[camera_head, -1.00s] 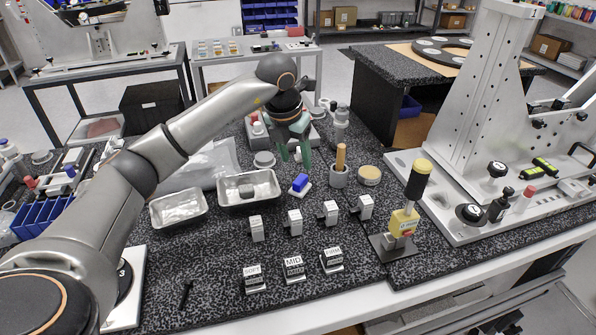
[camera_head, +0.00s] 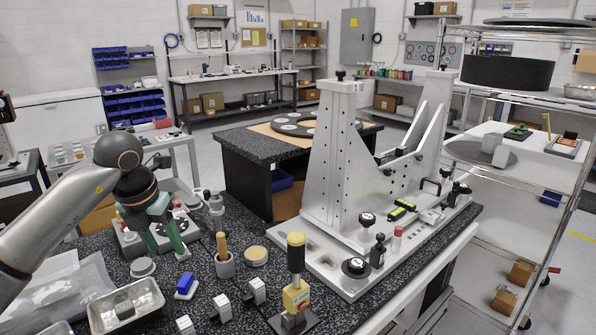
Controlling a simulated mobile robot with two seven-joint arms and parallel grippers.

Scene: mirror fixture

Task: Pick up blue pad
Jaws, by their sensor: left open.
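The blue pad (camera_head: 185,283), a small blue block on a white base, lies on the speckled dark worktop at the lower left. My left gripper (camera_head: 167,251) is open and empty, with its two green fingers pointing down. It is up and slightly left of the pad in the picture and does not touch it. Its exact height over the worktop is hard to tell. My right gripper is not in view.
A metal tray (camera_head: 152,297) with a grey block is left of the pad. A cup with a wooden handle (camera_head: 222,262), a tan round pad (camera_head: 255,256) and a yellow-topped post (camera_head: 296,275) stand right. The large silver fixture (camera_head: 328,160) stands farther right.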

